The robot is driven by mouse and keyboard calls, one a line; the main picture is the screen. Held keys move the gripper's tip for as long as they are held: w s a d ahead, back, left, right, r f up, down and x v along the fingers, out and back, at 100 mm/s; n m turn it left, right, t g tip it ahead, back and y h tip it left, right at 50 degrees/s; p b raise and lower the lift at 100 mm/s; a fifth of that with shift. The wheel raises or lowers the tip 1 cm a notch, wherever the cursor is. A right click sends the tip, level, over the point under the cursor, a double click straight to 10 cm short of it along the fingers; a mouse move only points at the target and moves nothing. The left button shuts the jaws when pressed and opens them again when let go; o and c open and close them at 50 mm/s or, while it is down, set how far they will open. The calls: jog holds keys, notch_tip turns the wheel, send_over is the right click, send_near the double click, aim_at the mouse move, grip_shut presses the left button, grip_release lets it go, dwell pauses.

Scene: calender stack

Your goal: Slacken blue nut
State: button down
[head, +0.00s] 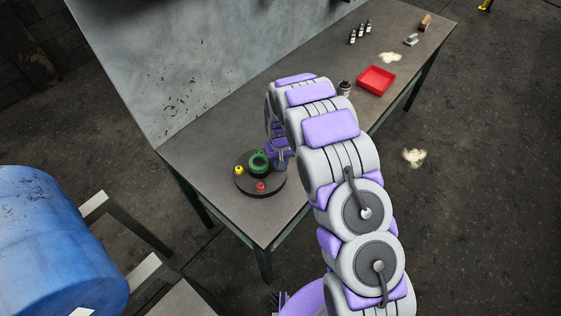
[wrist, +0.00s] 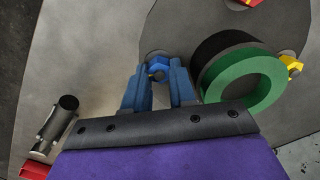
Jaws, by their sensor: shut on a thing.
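In the wrist view the blue nut (wrist: 158,64) sits on the round dark base plate (wrist: 218,28). My gripper (wrist: 158,73) has blue fingers that are closed around the nut's near side. In the head view my gripper (head: 281,162) is at the right of the round plate (head: 262,191), small and partly hidden by my arm. The blue nut is not clearly seen there. A yellow nut (head: 239,170) is at the plate's left and a red nut (head: 261,187) at its near side.
A green ring on a black one (wrist: 244,82) stands close right of my gripper in the wrist view. A metal cylinder (wrist: 62,115) lies at lower left. The grey bench (head: 210,150) also holds a red tray (head: 376,80) and several small bottles (head: 360,33) farther back.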

jog(key=n, duration=0.5)
jog(key=shift+w+a+r+n+p, duration=0.15)
jog(key=shift+w+n+p, duration=0.05)
jog(key=shift+n+p, duration=0.15)
jog(key=n, duration=0.5)
jog(key=shift+s+n, duration=0.1)
jog(key=shift+n, duration=0.15)
jog(key=c, duration=0.9)
grip_release()
jog(key=shift+a, duration=0.15)
jog(key=shift+s, duration=0.1)
